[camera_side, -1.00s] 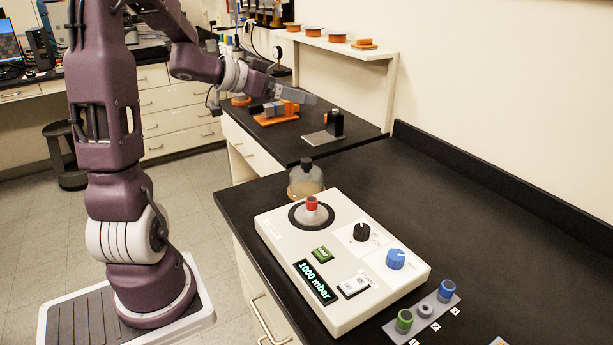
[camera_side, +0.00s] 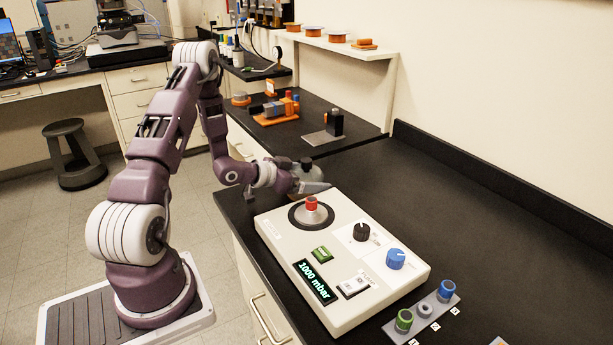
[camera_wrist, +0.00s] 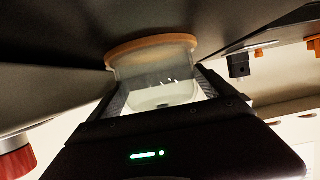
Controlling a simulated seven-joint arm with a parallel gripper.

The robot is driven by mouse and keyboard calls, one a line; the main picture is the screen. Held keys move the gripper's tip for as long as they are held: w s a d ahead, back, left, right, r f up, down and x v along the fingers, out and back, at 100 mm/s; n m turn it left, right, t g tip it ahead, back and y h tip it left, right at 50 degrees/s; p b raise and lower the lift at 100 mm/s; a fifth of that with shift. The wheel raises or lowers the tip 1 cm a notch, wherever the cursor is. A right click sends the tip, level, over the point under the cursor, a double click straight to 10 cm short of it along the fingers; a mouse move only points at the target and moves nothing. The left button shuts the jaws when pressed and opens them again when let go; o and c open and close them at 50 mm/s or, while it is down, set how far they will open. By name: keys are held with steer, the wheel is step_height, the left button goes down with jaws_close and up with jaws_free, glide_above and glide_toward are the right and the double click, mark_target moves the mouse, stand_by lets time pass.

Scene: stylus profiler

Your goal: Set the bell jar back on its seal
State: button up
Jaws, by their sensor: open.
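The bell jar (camera_side: 306,163) stands on the black bench just behind the white console, mostly hidden by my gripper in the side view; its dark knob shows above. In the wrist view the clear jar (camera_wrist: 158,72) lies between my fingers, with its orange-brown rim against the dark bench. My gripper (camera_side: 312,186) is low beside the jar, its jaws open on either side of it. Finger contact cannot be told. The seal, a black ring (camera_side: 296,222), is on the console top around a grey mount with a red-topped piece (camera_side: 311,203).
The console (camera_side: 340,250) carries black and blue knobs, a green button and a display reading 1000 mbar. A grey rack (camera_side: 423,312) with green and blue pieces is at front right. A black block on a plate (camera_side: 334,123) stands behind.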

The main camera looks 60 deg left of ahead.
mark_target(315, 168)
steer(key=shift+x, duration=0.85)
steer(key=c, duration=1.4)
step_height(315, 168, up, 10)
steer(key=shift+r, duration=0.1)
steer(key=o, duration=1)
steer(key=shift+c, duration=0.2)
steer(key=c, duration=1.4)
steer(key=s+d+m+h, duration=0.2)
steer(key=d, duration=0.3)
steer(key=s+d+m+g+h, duration=0.1)
steer(key=s+d+m+h, duration=0.1)
steer(key=d, duration=0.3)
steer(key=s+d+m+h, duration=0.2)
steer(key=s+d, duration=0.1)
steer(key=d, duration=0.2)
steer(key=shift+s+r+g+h, duration=0.25)
steer(key=shift+g+h, duration=0.15)
